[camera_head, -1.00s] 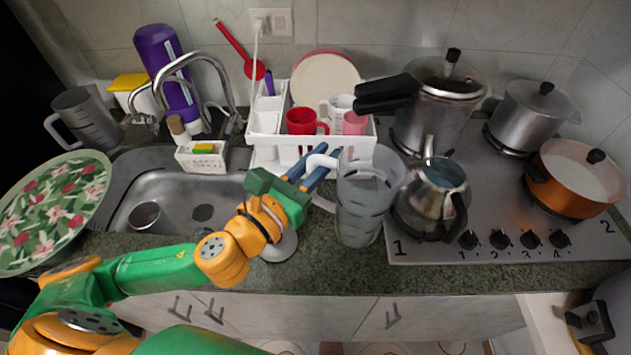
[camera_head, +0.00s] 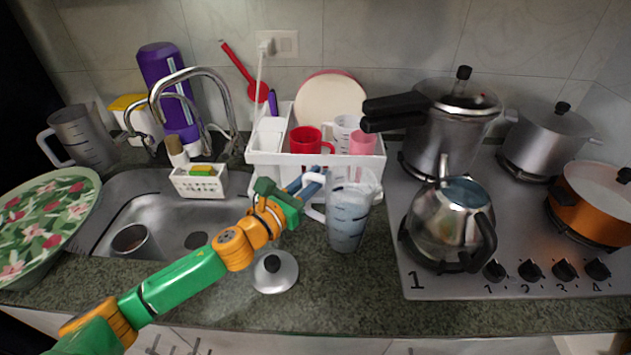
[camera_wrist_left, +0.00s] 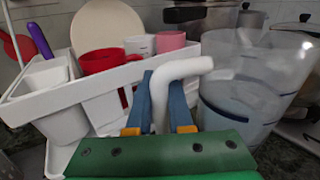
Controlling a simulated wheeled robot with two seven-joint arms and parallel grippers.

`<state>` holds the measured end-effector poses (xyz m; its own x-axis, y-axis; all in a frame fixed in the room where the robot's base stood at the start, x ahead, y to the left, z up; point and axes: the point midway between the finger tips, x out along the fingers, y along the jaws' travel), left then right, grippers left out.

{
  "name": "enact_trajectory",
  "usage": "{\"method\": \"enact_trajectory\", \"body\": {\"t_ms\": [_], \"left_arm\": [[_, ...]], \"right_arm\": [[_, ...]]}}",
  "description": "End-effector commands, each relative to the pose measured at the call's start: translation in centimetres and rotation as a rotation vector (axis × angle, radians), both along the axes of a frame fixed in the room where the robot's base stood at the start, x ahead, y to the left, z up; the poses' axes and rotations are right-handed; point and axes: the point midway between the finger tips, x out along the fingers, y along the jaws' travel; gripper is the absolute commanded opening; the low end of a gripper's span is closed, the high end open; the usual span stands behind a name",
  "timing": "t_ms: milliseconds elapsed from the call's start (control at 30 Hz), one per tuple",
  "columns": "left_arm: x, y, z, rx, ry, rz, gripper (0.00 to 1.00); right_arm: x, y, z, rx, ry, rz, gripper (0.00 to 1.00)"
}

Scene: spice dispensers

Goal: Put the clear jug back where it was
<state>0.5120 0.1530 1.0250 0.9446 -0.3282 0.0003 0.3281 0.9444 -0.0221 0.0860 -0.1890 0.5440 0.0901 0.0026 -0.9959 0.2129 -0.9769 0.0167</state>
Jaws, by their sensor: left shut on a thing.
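The clear jug (camera_head: 348,215) is upright over the counter strip between the sink and the stove, left of the steel kettle. I cannot tell whether its base touches the counter. My left gripper (camera_head: 314,182) comes from the jug's left side and is shut on its white handle. In the left wrist view the blue fingers (camera_wrist_left: 160,95) close around the white handle, and the jug's clear body (camera_wrist_left: 250,90) is to the right. My right gripper is not in view.
A white dish rack (camera_head: 280,158) with red, white and pink cups stands behind the jug. The steel kettle (camera_head: 448,220) is close on the right, on the stove. A lid (camera_head: 274,272) lies on the counter in front. A grey jug (camera_head: 82,138) stands far left.

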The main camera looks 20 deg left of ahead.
Motion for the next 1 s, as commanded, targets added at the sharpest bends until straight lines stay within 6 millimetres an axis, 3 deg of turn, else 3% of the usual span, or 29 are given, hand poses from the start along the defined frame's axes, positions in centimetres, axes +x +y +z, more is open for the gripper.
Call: {"method": "enact_trajectory", "body": {"t_ms": [333, 367, 467, 800, 1000], "left_arm": [[0.0, 0.0, -0.5, 0.0, -0.004, -0.001, 0.0], [0.0, 0.0, -0.6, 0.001, -0.003, 0.0, 0.24], [0.0, 0.0, -0.5, 0.002, -0.002, 0.0, 0.49], [-0.2, 0.1, -0.3, 0.003, -0.002, 0.001, 0.49], [-3.6, 1.3, -0.9, 0.006, 0.002, 0.001, 0.49]], "right_arm": [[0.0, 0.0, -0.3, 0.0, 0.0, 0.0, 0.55], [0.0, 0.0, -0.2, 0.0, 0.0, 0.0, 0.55], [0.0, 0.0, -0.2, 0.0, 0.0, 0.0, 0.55], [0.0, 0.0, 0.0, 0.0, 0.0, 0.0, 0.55], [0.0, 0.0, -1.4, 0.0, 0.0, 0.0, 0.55]]}}
